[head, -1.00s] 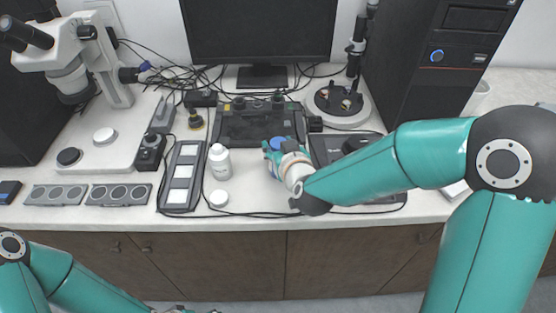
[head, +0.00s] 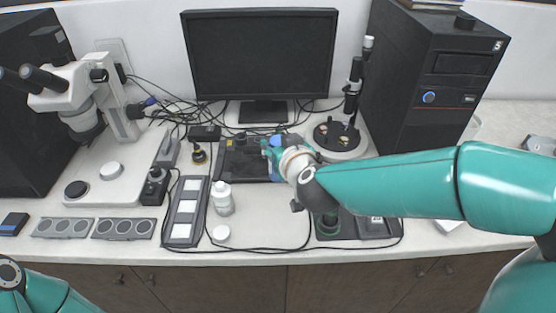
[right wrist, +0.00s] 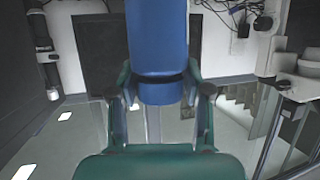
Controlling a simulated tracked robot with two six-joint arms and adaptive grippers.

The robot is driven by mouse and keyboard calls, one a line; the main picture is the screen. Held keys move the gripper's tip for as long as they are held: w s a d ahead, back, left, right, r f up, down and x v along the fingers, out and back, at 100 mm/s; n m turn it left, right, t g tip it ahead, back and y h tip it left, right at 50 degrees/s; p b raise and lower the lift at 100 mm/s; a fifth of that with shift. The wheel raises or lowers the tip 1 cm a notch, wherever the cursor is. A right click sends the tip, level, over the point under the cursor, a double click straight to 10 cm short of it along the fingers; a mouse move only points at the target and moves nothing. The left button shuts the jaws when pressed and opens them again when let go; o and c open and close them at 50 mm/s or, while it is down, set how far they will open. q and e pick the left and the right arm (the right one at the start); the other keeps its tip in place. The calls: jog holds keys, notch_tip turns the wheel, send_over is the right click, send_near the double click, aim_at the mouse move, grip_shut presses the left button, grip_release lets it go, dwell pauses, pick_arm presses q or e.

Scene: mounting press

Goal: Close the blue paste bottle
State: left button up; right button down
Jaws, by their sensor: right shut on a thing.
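My right gripper (head: 273,153) is shut on a blue cylindrical thing (head: 278,141), which looks like the blue paste bottle. In the right wrist view this blue thing (right wrist: 157,40) stands between the two fingers (right wrist: 158,88), with a dark band across it at finger height. Whether it has a cap on cannot be told. It is held over the bench, in front of the dark mat below the monitor. A white bottle (head: 222,200) stands upright to the left, with a flat white disc (head: 221,233) lying in front of it. My left gripper is out of view.
A dark slide tray (head: 169,211) lies left of the white bottle. A microscope (head: 78,95) stands at the left. The monitor (head: 262,52), a black computer tower (head: 432,75) and a round-based stand (head: 338,136) are at the back. Cables cross the bench.

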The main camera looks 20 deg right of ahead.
notch_tip(320, 180, up, 7)
jog(key=p, duration=0.2)
jog(key=shift+r+p, duration=0.2)
jog(key=shift+p, duration=0.2)
